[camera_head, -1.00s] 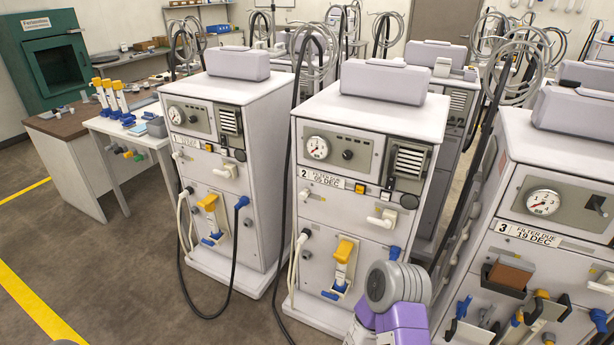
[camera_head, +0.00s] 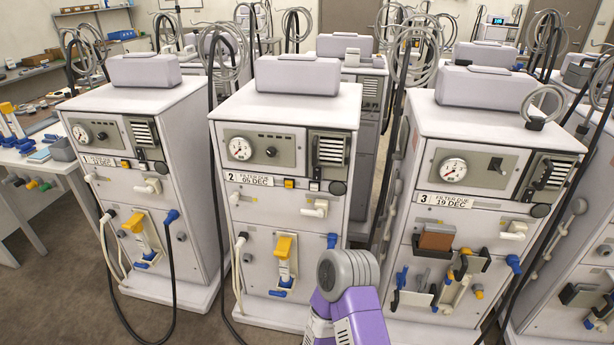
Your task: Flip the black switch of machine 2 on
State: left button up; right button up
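Machine 2 (camera_head: 270,215) is the pale cabinet in the middle, labelled "2 FILTER DUE 05 DEC". Its upper front has a round gauge (camera_head: 239,148) and a small black knob-like control (camera_head: 271,152) on a grey panel. Below the vent sit an amber button (camera_head: 289,183), a small black-and-white switch-like part (camera_head: 314,185) and a round black part (camera_head: 338,188). The switch's position is too small to tell. A purple and grey link of my arm rises at the bottom centre, in front of machine 2's lower right. Neither gripper shows.
Machine 1 (camera_head: 150,190) stands to the left and machine 3 (camera_head: 450,225) to the right, with narrow gaps between. A black hose (camera_head: 172,270) loops in front of machine 1. A white table (camera_head: 45,170) is at the far left. Floor is clear at lower left.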

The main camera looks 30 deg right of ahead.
aim_at(317, 175)
jog(key=z, duration=0.55)
jog(key=k, duration=1.35)
jog(key=u, duration=0.15)
jog(key=i, duration=0.35)
jog(key=z, duration=1)
jog(key=i, duration=0.95)
jog(key=u, duration=0.4)
jog(key=i, duration=0.8)
jog(key=u, duration=0.75)
